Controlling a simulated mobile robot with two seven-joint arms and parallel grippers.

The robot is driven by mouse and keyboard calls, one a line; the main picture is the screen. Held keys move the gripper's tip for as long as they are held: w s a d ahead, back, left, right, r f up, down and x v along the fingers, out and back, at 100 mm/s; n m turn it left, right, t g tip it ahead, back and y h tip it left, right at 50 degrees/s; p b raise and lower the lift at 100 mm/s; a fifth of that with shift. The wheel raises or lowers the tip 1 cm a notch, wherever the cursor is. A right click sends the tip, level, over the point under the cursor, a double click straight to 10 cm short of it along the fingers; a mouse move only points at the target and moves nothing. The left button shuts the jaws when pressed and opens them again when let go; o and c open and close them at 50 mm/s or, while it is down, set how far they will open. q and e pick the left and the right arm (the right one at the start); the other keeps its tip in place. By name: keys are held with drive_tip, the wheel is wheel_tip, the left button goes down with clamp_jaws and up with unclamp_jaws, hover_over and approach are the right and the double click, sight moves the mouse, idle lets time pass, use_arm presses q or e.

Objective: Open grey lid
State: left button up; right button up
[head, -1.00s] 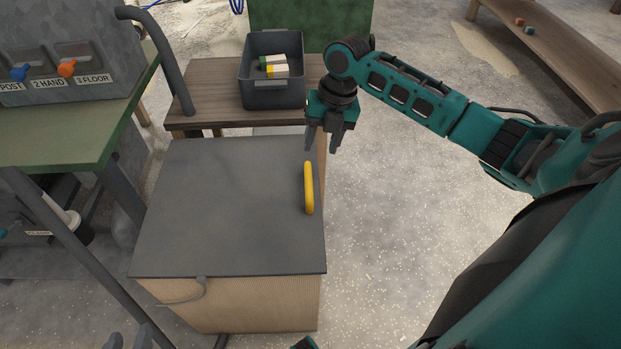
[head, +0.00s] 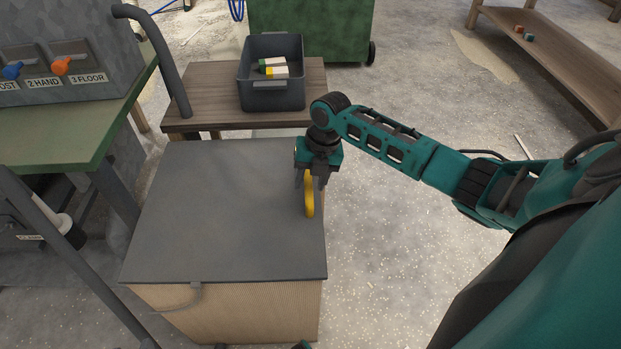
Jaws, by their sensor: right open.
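The grey lid (head: 225,215) lies flat and closed on a box with pale ribbed sides (head: 235,312). A yellow handle (head: 309,202) stands near the lid's right edge. My right gripper (head: 310,186) is open, its fingers pointing down at the far end of the yellow handle. The fingers overlap the handle in the picture, and I cannot tell whether they touch it. The gripper hides the handle's far end.
A wooden table (head: 215,103) behind the box holds a dark grey bin (head: 272,95) with small blocks inside. A green bench (head: 75,140) with labelled levers stands at the left. A green cart (head: 312,30) is at the back. The floor right of the box is clear.

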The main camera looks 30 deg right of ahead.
drive_tip(key=shift+c, duration=0.4)
clamp_jaws()
drive_tip(key=shift+r, duration=0.15)
